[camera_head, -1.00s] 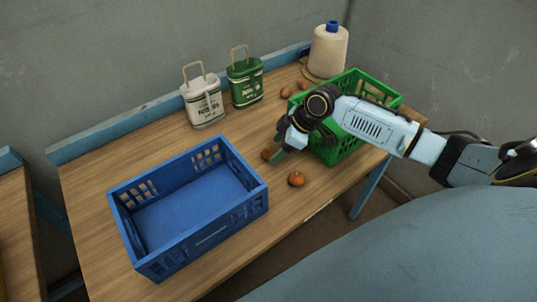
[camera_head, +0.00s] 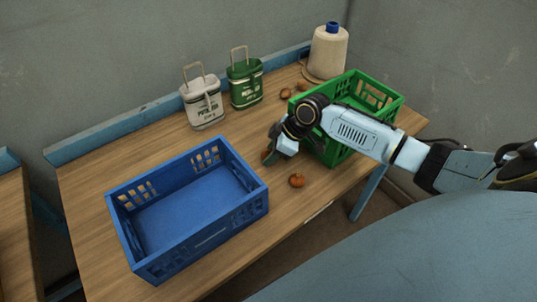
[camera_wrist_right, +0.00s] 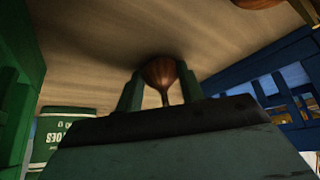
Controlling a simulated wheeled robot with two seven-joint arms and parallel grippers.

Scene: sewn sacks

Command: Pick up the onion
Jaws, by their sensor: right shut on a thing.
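My right gripper (camera_head: 274,155) is low over the table between the blue and green crates. It is shut on a brown onion (camera_wrist_right: 160,72), which shows between the two green fingers in the right wrist view. In the head view only a small part of this onion (camera_head: 265,155) shows beside the fingers. I cannot tell whether it still touches the table. Another onion (camera_head: 297,181) lies on the table nearer the front edge. My left gripper is not in view.
An empty blue crate (camera_head: 237,217) stands at the front left and a green crate (camera_head: 343,153) at the right. A white sack (camera_head: 203,104), a green sack (camera_head: 245,84) and a thread cone (camera_head: 327,52) stand at the back.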

